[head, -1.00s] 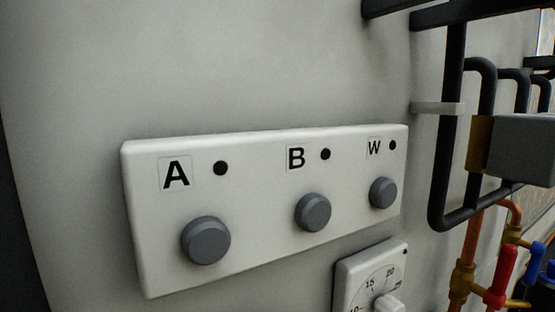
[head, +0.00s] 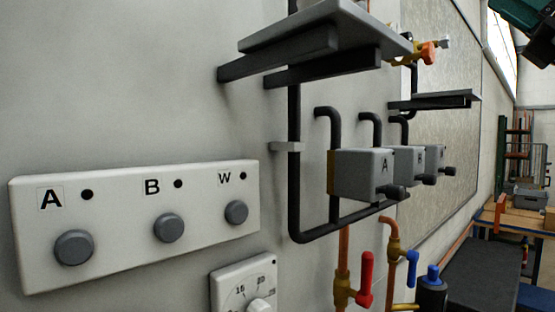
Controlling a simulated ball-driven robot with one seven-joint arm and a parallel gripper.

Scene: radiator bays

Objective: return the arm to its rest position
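My gripper is not clearly in view in the head picture. A dark green and black piece cuts into the top right corner; I cannot tell what it is. The white button panel (head: 120,208) is on the wall at the left, with grey round buttons marked A (head: 74,247), B (head: 169,228) and W (head: 236,212). The small lamp dots above the buttons are dark. Nothing touches the panel.
A white dial (head: 244,288) sits below the panel. Black pipes, grey valve boxes (head: 362,175), a red lever (head: 366,274) and a blue lever (head: 412,268) stand right of it. A grey shelf (head: 330,30) juts out above. A dark bench (head: 480,265) runs along the wall.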

